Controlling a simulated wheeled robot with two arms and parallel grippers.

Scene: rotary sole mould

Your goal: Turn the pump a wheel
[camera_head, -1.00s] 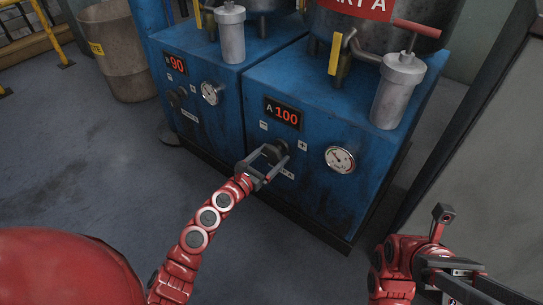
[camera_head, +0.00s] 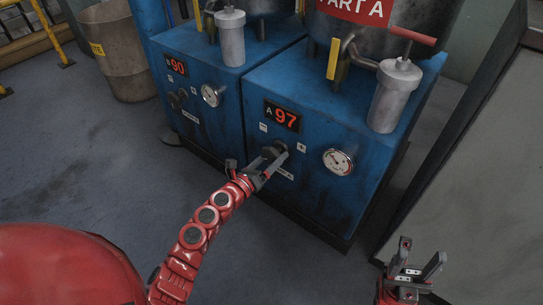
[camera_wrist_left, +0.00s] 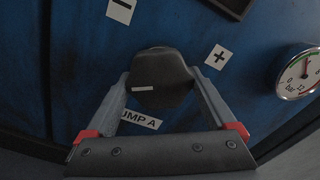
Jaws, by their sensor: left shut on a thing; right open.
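The pump A wheel is a dark knob on the front of the right blue cabinet, and in the left wrist view the wheel (camera_wrist_left: 160,80) shows a light mark on its lower left. My left gripper (camera_head: 270,158) is shut on it, with one finger on each side, and hides most of it in the head view. The display (camera_head: 282,116) above it reads A 97 in red. Minus (camera_wrist_left: 121,11) and plus (camera_wrist_left: 217,57) labels flank the wheel, and a PUMP A label (camera_wrist_left: 140,119) is below. My right gripper (camera_head: 420,266) is open and empty at the lower right.
A round pressure gauge (camera_head: 338,161) is right of the wheel. The left cabinet has a display (camera_head: 176,65) reading B 90, a dark knob and a gauge (camera_head: 211,95). A barrel (camera_head: 117,50) stands at the back left. A grey panel (camera_head: 480,170) is at the right.

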